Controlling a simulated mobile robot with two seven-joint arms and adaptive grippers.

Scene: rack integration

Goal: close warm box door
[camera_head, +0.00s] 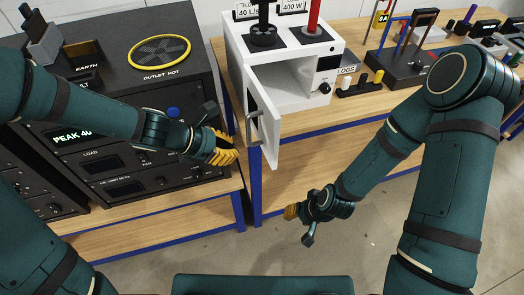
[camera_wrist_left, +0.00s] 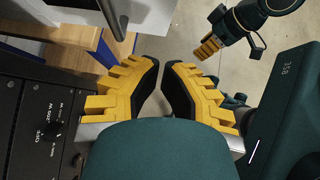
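The white warm box (camera_head: 297,82) stands on the wooden bench. Its door (camera_head: 265,113) is swung open toward me, with a grey bar handle (camera_head: 251,124) on the left face. My left gripper (camera_head: 228,148) is just left of and below the handle, apart from it. In the left wrist view its two yellow, black-padded fingers (camera_wrist_left: 161,64) lean toward each other, with a narrow empty gap between the tips. The handle (camera_wrist_left: 113,18) and the white door (camera_wrist_left: 150,16) show beyond them. My right gripper (camera_head: 292,212) is low over the floor, right of the door; its opening is unclear.
A black instrument with a yellow ring (camera_head: 158,50) marked OUTLET HOT stands left of my left gripper. The bench's blue leg (camera_head: 254,185) is below the door. Small parts and a black fixture (camera_head: 395,68) sit right of the box. The floor in front is clear.

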